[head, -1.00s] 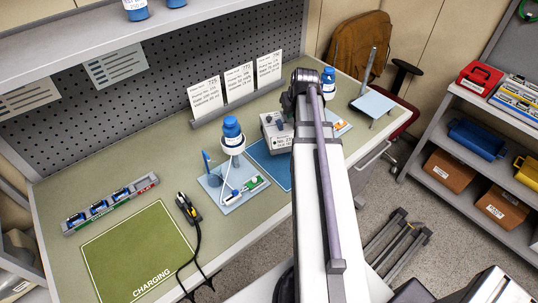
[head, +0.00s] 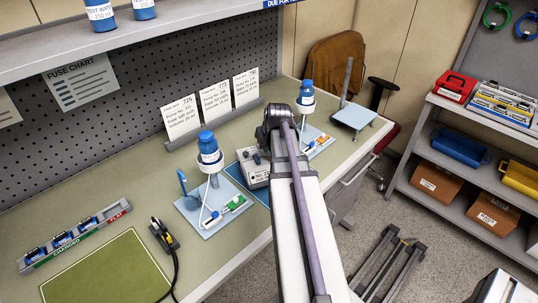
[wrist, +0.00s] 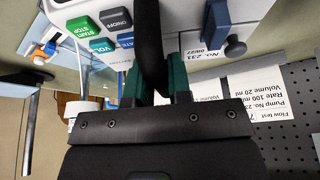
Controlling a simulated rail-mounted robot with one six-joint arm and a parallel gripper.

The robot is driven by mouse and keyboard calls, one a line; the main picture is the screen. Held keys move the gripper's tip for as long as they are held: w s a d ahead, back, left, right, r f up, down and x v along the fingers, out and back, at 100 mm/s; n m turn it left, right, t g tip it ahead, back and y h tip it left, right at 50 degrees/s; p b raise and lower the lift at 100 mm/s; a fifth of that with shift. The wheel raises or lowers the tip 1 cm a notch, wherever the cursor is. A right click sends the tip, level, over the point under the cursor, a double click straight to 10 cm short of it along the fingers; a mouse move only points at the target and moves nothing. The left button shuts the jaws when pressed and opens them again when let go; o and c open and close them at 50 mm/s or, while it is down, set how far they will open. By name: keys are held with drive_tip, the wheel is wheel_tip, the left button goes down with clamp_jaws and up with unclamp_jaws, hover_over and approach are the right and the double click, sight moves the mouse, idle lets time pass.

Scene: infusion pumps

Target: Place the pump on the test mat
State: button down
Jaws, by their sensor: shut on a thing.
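The pump (head: 254,171) is a light grey box with a dark handle, and it is at or just above the blue mat (head: 258,195) in the middle of the bench. I cannot tell if its base touches the mat. No wording shows on the blue mat, which the pump and my arm partly cover. In the wrist view the pump's panel (wrist: 95,50) shows green, grey and blue buttons and a No. 231 label. My gripper (wrist: 160,75) has its green-padded fingers shut on the pump's dark handle. In the head view my arm hides the fingers.
A drip stand with a blue-capped bottle (head: 209,153) is close left of the pump; another bottle stand (head: 307,98) is to the right. Cards (head: 215,98) stand behind.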

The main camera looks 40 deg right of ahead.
drive_tip(key=shift+f, duration=0.8)
drive_tip(key=shift+r, duration=0.25)
drive_tip(key=shift+f, duration=0.2)
drive_tip(key=c, duration=1.1)
unclamp_jaws()
drive_tip(key=shift+o, duration=0.2)
drive_tip(key=shift+r, duration=0.1)
drive_tip(key=shift+r, duration=0.3)
drive_tip(key=p+v, duration=1.1)
drive_tip(key=shift+s+r, duration=0.25)
